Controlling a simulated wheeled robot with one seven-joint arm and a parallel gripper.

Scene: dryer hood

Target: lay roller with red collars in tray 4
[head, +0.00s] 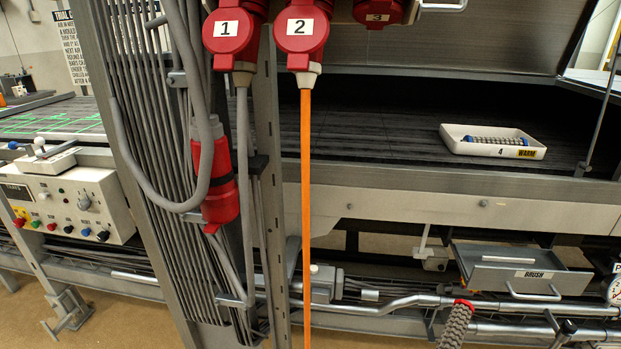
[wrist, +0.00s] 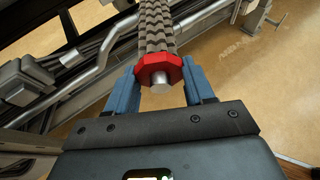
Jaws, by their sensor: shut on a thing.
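The roller with red collars (head: 457,325) shows at the bottom of the head view, tilted, with a grey-brown ribbed body and a red collar at its upper end. In the wrist view, my gripper (wrist: 164,78) has its blue fingers on both sides of the roller's near red collar (wrist: 158,72), shut on it. The roller (wrist: 155,30) extends away beyond the top of that view, so its far end is hidden. Tray 4 (head: 451,148) is a white tray marked "4" and "WARM" on the dark bed at the right. A roller with blue ends (head: 495,139) lies in it.
A grey drawer marked "BRUSH" (head: 520,275) and metal pipes (head: 390,306) are close to the held roller. The pale machine rail (head: 420,205) lies between it and the tray. Red plugs 1 (head: 232,45) and 2 (head: 301,45) and an orange cable (head: 306,200) hang at centre-left.

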